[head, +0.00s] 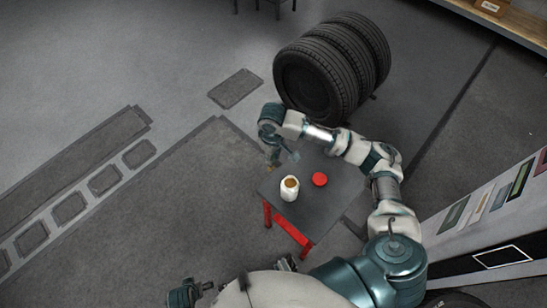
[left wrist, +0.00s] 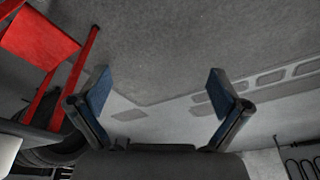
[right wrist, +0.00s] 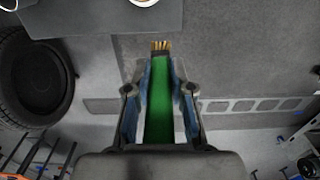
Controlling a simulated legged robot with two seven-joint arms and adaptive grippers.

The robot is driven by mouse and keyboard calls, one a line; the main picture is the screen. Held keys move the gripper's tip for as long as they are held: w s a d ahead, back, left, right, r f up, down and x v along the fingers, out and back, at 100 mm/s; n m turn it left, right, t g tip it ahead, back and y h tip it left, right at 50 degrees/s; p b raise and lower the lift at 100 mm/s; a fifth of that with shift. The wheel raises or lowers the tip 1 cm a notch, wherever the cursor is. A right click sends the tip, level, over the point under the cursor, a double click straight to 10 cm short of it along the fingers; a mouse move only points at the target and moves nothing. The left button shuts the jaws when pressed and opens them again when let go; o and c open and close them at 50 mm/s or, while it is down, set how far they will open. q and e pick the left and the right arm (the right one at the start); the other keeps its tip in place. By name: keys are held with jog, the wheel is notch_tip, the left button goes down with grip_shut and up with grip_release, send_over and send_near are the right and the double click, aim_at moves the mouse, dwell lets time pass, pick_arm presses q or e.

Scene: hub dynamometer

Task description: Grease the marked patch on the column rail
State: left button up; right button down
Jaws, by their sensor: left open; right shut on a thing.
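My right gripper (head: 277,150) is shut on a brush with a green handle (right wrist: 159,105). Its tan bristles (right wrist: 159,45) point away from the fingers, in free air beside the table in the right wrist view. An open white jar (head: 289,188) with tan content stands upright on the small dark table (head: 325,203), just in front of the right gripper in the head view. A red lid (head: 319,179) lies next to it. A white-outlined rectangle (head: 503,255) shows on a dark strip at the right. My left gripper (left wrist: 155,95) is open and empty.
The table has red legs (head: 290,232). Stacked tyres (head: 330,68) stand behind it. A pale panel with coloured rectangles (head: 483,200) stands at the right. A wooden shelf (head: 513,20) is at the top right. The floor left of the table is clear.

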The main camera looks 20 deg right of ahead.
jog(key=r+n+p, duration=0.1)
jog(key=p, duration=0.1)
jog(key=n+p, duration=0.2)
jog(key=p, duration=0.1)
jog(key=r+n+p, duration=0.1)
jog(key=n+p, duration=0.1)
jog(key=shift+d+r, duration=0.2)
jog(key=shift+r, duration=0.15)
jog(key=s+d+f+n+p, duration=0.2)
jog(key=s+d+n+p, duration=0.35)
jog(key=n+p, duration=0.85)
pick_arm(q)
jog(key=s+a+f+b, duration=0.1)
jog(key=s+f, duration=0.2)
jog(key=s, duration=0.3)
jog(key=s+a+f+g+b, duration=0.1)
jog(key=s+f, duration=0.3)
jog(key=s, duration=0.3)
jog(key=s+a+f+b, duration=0.1)
jog(key=s+a+f, duration=0.1)
jog(key=s, duration=0.4)
jog(key=shift+s+f+g+b, duration=0.3)
jog(key=shift+s+f+g, duration=0.1)
jog(key=shift+f, duration=0.45)
pick_arm(e)
notch_tip(320, 180, down, 6)
jog(key=m, duration=0.1)
jog(key=shift+w+f, duration=0.2)
jog(key=shift+f, duration=0.05)
